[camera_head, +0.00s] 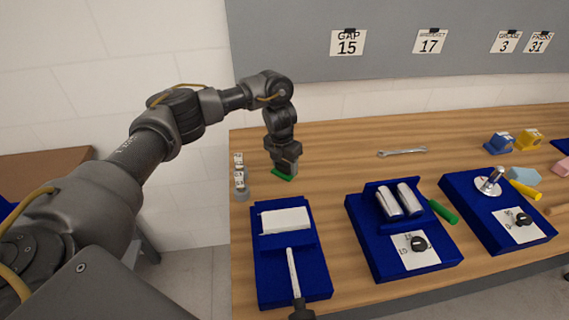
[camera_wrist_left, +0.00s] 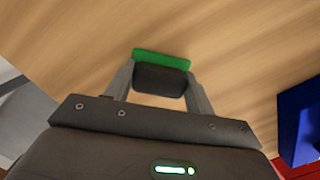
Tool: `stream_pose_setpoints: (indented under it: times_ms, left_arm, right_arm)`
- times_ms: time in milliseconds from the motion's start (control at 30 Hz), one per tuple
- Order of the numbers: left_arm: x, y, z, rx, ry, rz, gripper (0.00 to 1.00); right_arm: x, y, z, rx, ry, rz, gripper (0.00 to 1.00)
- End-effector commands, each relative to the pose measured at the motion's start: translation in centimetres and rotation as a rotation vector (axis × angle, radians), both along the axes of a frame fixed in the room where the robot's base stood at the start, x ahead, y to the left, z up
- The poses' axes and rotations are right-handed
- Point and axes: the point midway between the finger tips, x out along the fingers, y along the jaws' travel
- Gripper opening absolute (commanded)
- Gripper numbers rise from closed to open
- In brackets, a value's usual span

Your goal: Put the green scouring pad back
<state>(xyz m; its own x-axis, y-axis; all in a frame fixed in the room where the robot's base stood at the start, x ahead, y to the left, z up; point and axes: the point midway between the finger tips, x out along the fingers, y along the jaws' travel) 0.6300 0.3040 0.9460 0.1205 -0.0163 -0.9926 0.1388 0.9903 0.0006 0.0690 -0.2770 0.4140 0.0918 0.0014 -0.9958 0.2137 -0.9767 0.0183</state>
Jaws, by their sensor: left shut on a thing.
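The green scouring pad (camera_head: 284,177) is at the lower end of my left gripper (camera_head: 286,168), low over the back left of the wooden table. In the left wrist view the pad (camera_wrist_left: 163,58) shows as a green strip beyond a dark block (camera_wrist_left: 160,80) between the fingers of my left gripper (camera_wrist_left: 160,84). The fingers are shut on this dark block, with the green pad at its far side. I cannot tell whether the pad touches the table. My right gripper is not in view.
A blue press with a white block (camera_head: 286,220) stands in front of the gripper. A grey stack (camera_head: 240,178) stands to its left. A blue roller device (camera_head: 377,220) and a blue dial device (camera_head: 460,200) stand at right. A wrench (camera_head: 402,152) lies behind. Bare table (camera_head: 335,175) surrounds the gripper.

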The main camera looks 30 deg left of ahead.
Motion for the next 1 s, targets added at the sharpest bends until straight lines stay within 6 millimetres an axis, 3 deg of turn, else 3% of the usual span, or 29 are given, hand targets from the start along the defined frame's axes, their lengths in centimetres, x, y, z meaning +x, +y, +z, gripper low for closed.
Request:
stream_pose_setpoints:
  times_ms: [100, 133, 300, 533, 667, 1000]
  left_arm:
    - [0.0, 0.0, -0.4, 0.000, 0.000, 0.000, 0.33]
    - [0.0, 0.0, -0.4, 0.000, 0.000, 0.000, 0.55]
    - [0.0, 0.0, -0.4, 0.000, 0.001, 0.000, 0.76]
    - [0.0, 0.0, -0.2, 0.000, 0.001, 0.000, 0.76]
    - [0.0, 0.1, 0.8, 0.002, -0.003, -0.002, 0.76]
    - [-0.8, 0.2, 7.7, 0.002, -0.005, -0.002, 0.76]
  right_arm:
    - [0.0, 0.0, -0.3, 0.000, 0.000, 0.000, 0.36]
    - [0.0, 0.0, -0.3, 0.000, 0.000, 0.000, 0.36]
    - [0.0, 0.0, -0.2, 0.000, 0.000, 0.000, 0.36]
    - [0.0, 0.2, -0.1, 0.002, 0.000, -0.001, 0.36]
    - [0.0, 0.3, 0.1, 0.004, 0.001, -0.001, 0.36]
    - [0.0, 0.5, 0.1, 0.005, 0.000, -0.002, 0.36]
